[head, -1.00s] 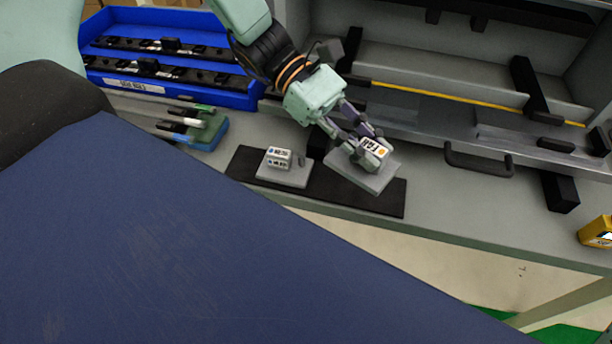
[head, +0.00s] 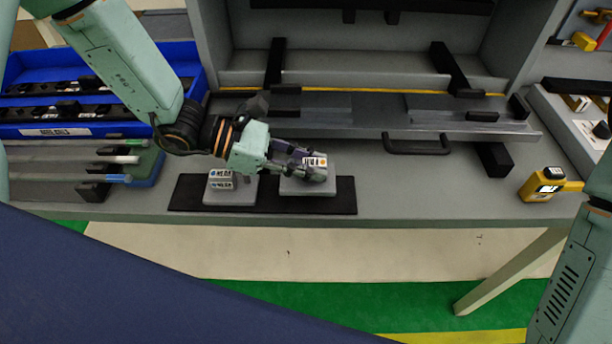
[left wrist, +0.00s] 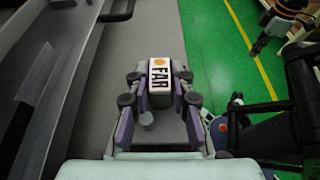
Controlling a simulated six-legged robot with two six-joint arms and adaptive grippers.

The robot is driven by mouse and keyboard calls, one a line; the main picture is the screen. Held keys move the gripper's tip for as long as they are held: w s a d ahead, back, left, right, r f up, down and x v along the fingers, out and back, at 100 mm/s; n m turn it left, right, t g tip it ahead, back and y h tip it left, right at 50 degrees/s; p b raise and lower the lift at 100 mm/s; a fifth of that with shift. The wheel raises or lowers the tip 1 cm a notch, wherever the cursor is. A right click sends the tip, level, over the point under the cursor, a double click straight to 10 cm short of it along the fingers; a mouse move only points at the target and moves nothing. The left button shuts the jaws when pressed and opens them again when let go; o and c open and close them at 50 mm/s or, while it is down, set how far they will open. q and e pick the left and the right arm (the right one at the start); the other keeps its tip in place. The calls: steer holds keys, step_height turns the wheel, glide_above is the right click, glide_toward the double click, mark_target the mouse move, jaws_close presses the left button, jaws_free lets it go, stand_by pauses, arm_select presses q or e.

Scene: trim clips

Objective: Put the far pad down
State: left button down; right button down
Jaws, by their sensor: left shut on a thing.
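The far pad (left wrist: 159,78) is a small white block with an orange dot and dark lettering. My left gripper (head: 302,168) is shut on it, one finger on each side in the left wrist view. In the head view the pad is at the right grey plate (head: 308,189); I cannot tell whether it touches.
A blue bin (head: 100,131) with black parts stands at the left, with several coloured-end rods (head: 80,160) before it. A metal fixture with a black handle (head: 417,146) is behind the mat. A yellow device (head: 540,186) is at the right. The bench front is clear between mat and device.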

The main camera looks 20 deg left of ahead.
arm_select(q)
steer(key=shift+s+f, duration=0.25)
steer(key=shift+f, duration=1.3)
steer(key=shift+w, duration=0.2)
steer(key=shift+f+b, duration=0.1)
steer(key=shift+b, duration=0.2)
steer(key=c, duration=1.5)
jaws_free()
steer(key=shift+s, duration=0.15)
steer(key=o, duration=0.3)
steer(key=shift+o, duration=0.2)
